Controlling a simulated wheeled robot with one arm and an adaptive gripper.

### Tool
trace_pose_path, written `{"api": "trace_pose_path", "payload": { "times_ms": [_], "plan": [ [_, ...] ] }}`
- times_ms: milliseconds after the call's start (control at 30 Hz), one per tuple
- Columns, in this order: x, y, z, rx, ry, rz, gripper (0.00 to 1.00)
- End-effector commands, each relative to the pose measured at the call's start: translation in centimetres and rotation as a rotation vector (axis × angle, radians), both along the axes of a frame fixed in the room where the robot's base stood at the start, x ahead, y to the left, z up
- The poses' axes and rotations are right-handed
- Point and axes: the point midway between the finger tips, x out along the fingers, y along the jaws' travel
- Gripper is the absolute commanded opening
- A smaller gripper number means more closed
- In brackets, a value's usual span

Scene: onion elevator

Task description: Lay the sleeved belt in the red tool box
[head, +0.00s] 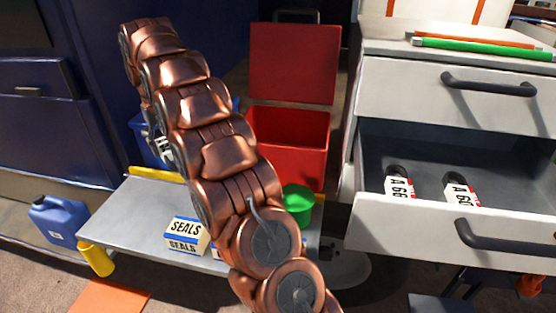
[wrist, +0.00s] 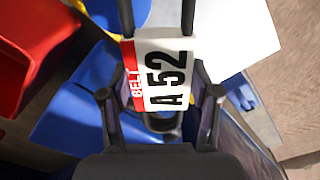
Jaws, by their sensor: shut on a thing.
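A sleeved belt, a black loop in a white sleeve (wrist: 178,52) with a red "BELT" strip and "A 52", fills the middle of the wrist view. My gripper (wrist: 161,95) is shut on it, with one finger on each side of the sleeve. A red thing, probably the box, shows at the upper left of the wrist view (wrist: 32,48).
An open drawer (head: 400,240) at right holds two sleeved belts (head: 399,186), (head: 459,190). A SEALS box (head: 188,234) and a green container (head: 299,203) are on the metal shelf (head: 130,215). A blue bin (head: 150,145) stands left of the red box.

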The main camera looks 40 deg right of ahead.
Motion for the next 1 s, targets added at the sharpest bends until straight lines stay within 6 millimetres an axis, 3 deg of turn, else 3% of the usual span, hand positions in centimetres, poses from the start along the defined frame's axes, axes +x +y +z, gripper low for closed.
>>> {"api": "trace_pose_path", "payload": {
  "times_ms": [33, 467, 800, 1000],
  "plan": [
    [0.0, -1.9, 0.3, 0.000, -0.002, 0.025, 0.20],
    [-2.7, -15.5, 1.1, 0.005, 0.011, 0.323, 0.20],
    [-8.5, -27.6, 1.7, 0.009, 0.020, 0.585, 0.20],
    [-11.5, -32.0, 1.8, 0.011, 0.024, 0.692, 0.20]
  ]
}}
